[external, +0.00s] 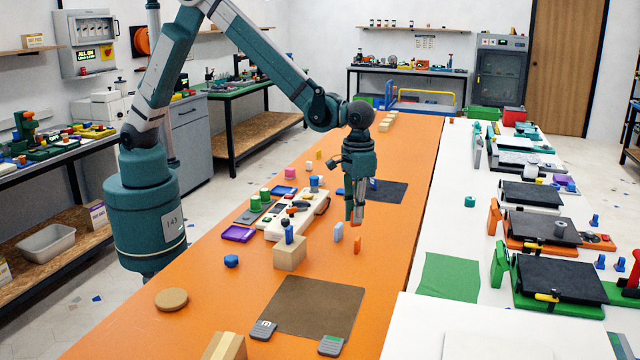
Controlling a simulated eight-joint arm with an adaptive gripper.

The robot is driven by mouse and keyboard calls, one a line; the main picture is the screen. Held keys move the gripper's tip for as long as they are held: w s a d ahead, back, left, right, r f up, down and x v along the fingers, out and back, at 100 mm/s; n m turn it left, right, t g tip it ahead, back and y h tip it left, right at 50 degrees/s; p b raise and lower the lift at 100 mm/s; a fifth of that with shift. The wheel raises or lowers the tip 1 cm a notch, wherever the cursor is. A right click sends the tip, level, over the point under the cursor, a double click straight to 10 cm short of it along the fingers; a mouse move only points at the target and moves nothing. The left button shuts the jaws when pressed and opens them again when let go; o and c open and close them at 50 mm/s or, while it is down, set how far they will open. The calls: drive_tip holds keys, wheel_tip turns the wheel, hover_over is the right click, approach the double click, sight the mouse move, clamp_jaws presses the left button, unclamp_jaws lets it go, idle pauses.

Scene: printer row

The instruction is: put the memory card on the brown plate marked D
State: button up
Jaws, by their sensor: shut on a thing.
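My gripper (355,212) points down over the middle of the orange table in the external view. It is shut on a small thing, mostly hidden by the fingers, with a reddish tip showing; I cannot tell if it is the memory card. A flat brown plate (316,303) lies on the table nearer the camera, below and left of my gripper. No letter D can be read on it. Two grey card-like pieces lie at its front edge, a left one (263,330) with a pale mark and a right one (331,345).
A small orange piece (357,245) and a light blue piece (338,232) stand just below my gripper. A wooden block (289,253) with a blue peg stands behind the brown plate.

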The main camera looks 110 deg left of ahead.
drive_tip(key=d+m, duration=0.4)
drive_tip(key=d, duration=1.2)
drive_tip(key=m, duration=0.4)
hover_over(310, 311)
drive_tip(key=shift+r, duration=0.15)
drive_tip(key=shift+f, duration=3.15)
drive_tip(key=shift+f, duration=1.85)
drive_tip(key=shift+f+b, duration=0.2)
drive_tip(key=shift+b, duration=0.2)
drive_tip(key=o, duration=0.7)
drive_tip(key=shift+r, duration=0.15)
